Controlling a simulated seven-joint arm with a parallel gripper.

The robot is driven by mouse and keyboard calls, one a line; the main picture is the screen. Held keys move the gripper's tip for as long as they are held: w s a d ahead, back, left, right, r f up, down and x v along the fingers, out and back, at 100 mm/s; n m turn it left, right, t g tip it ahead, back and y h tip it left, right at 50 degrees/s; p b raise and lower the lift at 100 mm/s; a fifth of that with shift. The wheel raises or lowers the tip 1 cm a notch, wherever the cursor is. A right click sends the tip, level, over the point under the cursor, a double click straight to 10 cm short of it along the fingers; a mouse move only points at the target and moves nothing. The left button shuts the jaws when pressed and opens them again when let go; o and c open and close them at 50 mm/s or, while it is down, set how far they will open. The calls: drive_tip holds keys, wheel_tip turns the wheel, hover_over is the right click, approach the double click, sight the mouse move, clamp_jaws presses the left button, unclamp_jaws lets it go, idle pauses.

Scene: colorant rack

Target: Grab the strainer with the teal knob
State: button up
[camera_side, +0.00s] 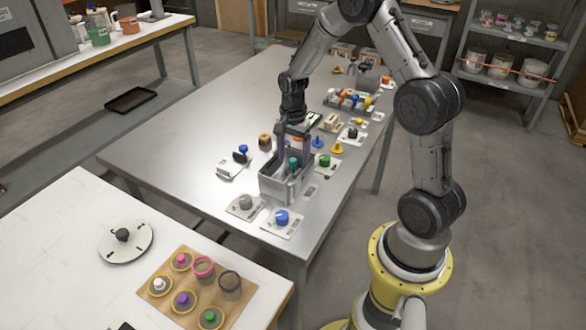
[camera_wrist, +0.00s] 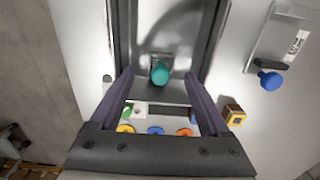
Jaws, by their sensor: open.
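A teal knob (camera_wrist: 160,73) stands up inside a grey metal bin; in the side view the knob (camera_side: 293,163) shows just above the rim of the bin (camera_side: 272,185). In the wrist view it sits on a small shiny metal piece, and the rest of the strainer is hidden. My gripper (camera_side: 293,155) points down over the bin. Its purple fingers are apart and empty. In the wrist view my gripper (camera_wrist: 159,76) has the teal knob between its fingertips, with a gap on each side. I cannot tell the height difference exactly.
Around the bin stand a blue-knobbed piece (camera_side: 282,217), a grey-knobbed piece (camera_side: 245,203), a green-knobbed piece (camera_side: 324,160) and another blue knob (camera_side: 242,149). An orange-brown block (camera_side: 264,141) is behind it. The table's left part (camera_side: 185,150) is clear.

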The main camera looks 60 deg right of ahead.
sight(293, 159)
drive_tip(key=shift+f, duration=1.85)
clamp_jaws()
